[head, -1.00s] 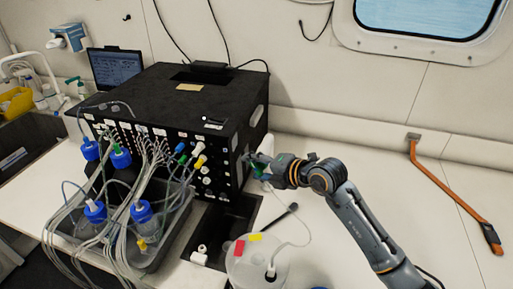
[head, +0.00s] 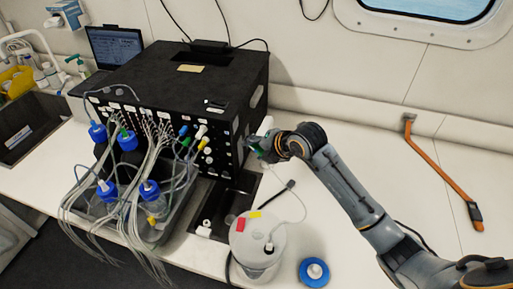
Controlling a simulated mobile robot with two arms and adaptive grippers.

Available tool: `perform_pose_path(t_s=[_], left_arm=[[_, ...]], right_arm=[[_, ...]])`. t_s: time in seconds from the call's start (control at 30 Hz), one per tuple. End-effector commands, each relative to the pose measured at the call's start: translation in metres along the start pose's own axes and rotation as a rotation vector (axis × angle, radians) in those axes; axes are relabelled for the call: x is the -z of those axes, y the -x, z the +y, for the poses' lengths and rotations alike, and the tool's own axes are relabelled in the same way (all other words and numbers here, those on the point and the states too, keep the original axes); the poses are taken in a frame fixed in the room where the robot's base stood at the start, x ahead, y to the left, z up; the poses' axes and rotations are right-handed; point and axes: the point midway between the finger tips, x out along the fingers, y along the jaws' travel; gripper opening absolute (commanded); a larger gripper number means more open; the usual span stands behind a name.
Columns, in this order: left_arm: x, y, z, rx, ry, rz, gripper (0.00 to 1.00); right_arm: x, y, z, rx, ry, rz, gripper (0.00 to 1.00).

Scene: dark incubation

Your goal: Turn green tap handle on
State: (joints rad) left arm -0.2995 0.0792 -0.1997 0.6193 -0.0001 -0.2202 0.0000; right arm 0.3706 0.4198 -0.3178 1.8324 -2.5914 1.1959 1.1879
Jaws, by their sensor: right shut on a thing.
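The green tap handle (head: 255,154) shows as a small green patch at the right side of the black box (head: 212,86). My right gripper (head: 262,146) reaches in from the right and is shut on the green handle, close beside the box's right front corner. Its fingers hide most of the handle, so its angle is hard to tell. My left gripper is not in view.
Blue-capped bottles stand in a grey tray at left with many thin tubes. A white round container (head: 257,250) with red and yellow labels and a blue round item (head: 314,272) stand in front. An orange bar (head: 436,170) is at right; the counter between is mostly clear.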

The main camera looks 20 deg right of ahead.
Motion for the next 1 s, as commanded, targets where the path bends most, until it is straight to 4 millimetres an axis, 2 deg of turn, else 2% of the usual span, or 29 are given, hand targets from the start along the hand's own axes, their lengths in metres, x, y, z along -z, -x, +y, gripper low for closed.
perform_pose_path(t_s=[0.1, 0.13, 0.23, 0.53, 0.67, 0.77, 1.0], left_arm=[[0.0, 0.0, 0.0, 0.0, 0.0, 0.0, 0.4], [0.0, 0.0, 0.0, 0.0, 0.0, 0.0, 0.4], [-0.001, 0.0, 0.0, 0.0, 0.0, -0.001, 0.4], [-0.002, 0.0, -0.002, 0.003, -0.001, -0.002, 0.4], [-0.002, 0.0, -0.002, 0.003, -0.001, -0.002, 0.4], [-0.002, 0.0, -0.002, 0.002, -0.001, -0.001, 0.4], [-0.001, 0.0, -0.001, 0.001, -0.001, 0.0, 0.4]], right_arm=[[-0.001, 0.0, 0.0, 0.0, 0.001, -0.003, 0.2], [-0.001, 0.0, 0.0, 0.0, 0.001, -0.002, 0.56], [-0.001, 0.0, 0.0, 0.0, 0.001, -0.002, 0.75], [0.0, 0.0, 0.0, -0.001, 0.0, -0.001, 0.75], [-0.001, 0.008, 0.0, -0.001, 0.0, -0.001, 0.75], [-0.001, 0.024, 0.0, -0.001, 0.002, -0.003, 0.75], [-0.001, 0.075, 0.0, -0.002, 0.003, -0.004, 0.75]])
